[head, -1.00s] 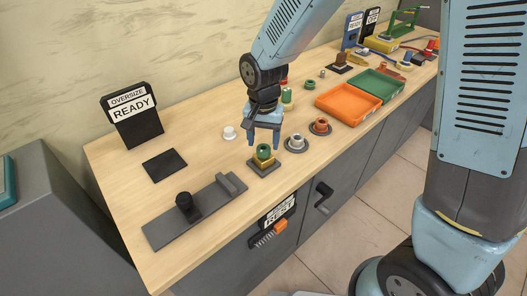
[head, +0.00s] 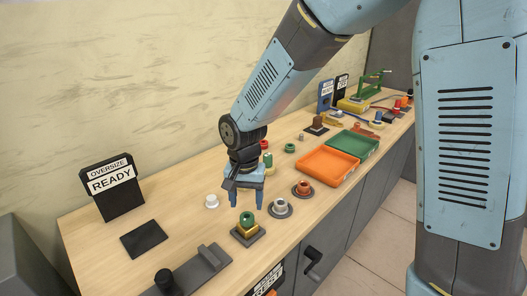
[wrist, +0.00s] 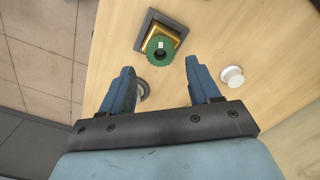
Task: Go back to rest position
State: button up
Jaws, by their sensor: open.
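My gripper (head: 247,199) is open and empty above the wooden bench, its two blue fingers pointing down. In the wrist view my gripper (wrist: 160,90) shows its fingers spread apart with nothing between them. A green ring piece on a gold block and dark square base (head: 248,227) stands just in front of the fingers, apart from them. That green piece also shows in the wrist view (wrist: 160,46), beyond the fingertips. A white knob-like piece (head: 211,202) stands left of my gripper, and a white piece on a round grey base (head: 281,207) stands to its right.
An orange tray (head: 327,167) and a green tray (head: 354,144) lie to the right. An orange-brown piece on a dark round base (head: 303,189) stands nearby. A black pad (head: 144,239) and an OVERSIZE READY sign (head: 112,187) are at left. A grey fixture (head: 203,268) lies at the front.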

jog(key=d+r+t, duration=0.3)
jog(key=d+r, duration=1.2)
jog(key=d, duration=0.3)
jog(key=s+d+r+t, duration=0.1)
jog(key=s+d+r, duration=0.2)
jog(key=s+d, duration=0.2)
jog(key=s+d+r+t, duration=0.1)
jog(key=s+d+r, duration=0.2)
jog(key=s+d, duration=0.2)
jog(key=d, duration=0.3)
jog(key=shift+s+r+n+t, duration=0.3)
jog(key=shift+r+n, duration=0.05)
jog(key=shift+n, duration=0.05)
jog(key=shift+o, duration=1.2)
jog(key=shift+s+d, duration=0.2)
jog(key=shift+d, duration=0.05)
jog(key=m+g, duration=0.2)
jog(key=g, duration=0.4)
send_over(247, 218)
notch_tip(247, 218, down, 22)
jog(key=shift+w+d+r, duration=0.15)
jog(key=shift+r, duration=0.1)
jog(key=f, duration=0.3)
jog(key=shift+s+f, duration=0.3)
jog(key=shift+f, duration=0.75)
